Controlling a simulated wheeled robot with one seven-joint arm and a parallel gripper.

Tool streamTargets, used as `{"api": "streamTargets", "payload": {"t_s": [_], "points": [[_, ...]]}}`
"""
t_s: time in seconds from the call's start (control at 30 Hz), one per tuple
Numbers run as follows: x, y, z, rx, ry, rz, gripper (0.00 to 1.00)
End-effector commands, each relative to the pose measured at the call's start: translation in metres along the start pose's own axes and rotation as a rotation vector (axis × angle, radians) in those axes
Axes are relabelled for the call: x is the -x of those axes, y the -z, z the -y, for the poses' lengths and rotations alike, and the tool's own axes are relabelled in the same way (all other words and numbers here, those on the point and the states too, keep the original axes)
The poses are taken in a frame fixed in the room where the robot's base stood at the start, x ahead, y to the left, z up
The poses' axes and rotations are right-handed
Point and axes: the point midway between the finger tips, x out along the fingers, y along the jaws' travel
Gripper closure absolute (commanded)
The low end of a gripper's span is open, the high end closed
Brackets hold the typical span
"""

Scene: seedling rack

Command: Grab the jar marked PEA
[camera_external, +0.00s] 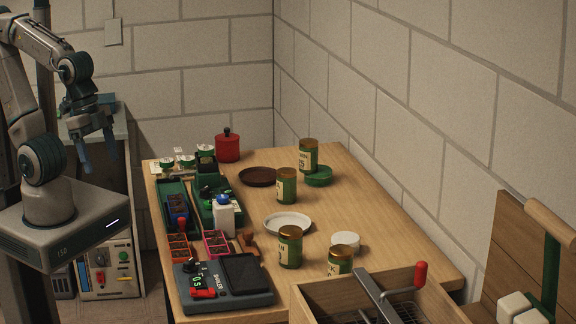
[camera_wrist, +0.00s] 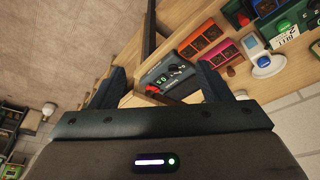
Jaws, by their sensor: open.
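Several green jars with brown lids and cream labels stand on the wooden table in the external view: a back jar (camera_external: 308,156), a middle jar (camera_external: 287,187), a front jar (camera_external: 290,247) and a jar by the crate (camera_external: 340,262), partly hidden by it. Their labels are turned or too small, and I cannot read PEA on any. My gripper (camera_external: 98,160) is open and empty, pointing down left of the table, well away from the jars. Its two spread fingers also show in the wrist view (camera_wrist: 160,76), where no jar can be made out.
The table (camera_external: 350,205) also bears a white dish (camera_external: 287,223), a brown saucer (camera_external: 257,177), a red canister (camera_external: 228,146), a white bottle (camera_external: 224,219) and a dark scale (camera_external: 222,289). A wooden crate (camera_external: 312,300) stands at the front. Walls close off the back and right.

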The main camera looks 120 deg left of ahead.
Motion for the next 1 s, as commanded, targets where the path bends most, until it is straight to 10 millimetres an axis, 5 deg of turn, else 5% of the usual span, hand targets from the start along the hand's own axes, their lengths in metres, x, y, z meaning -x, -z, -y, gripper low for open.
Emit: {"api": "streamTargets", "payload": {"t_s": [0.63, 0.77, 1.0], "points": [[0.002, 0.009, 0.004, 0.024, 0.004, 0.004, 0.25], [0.006, 0.038, 0.018, 0.106, 0.016, 0.023, 0.25], [0.007, 0.117, 0.077, 0.348, 0.052, 0.070, 0.25]]}}
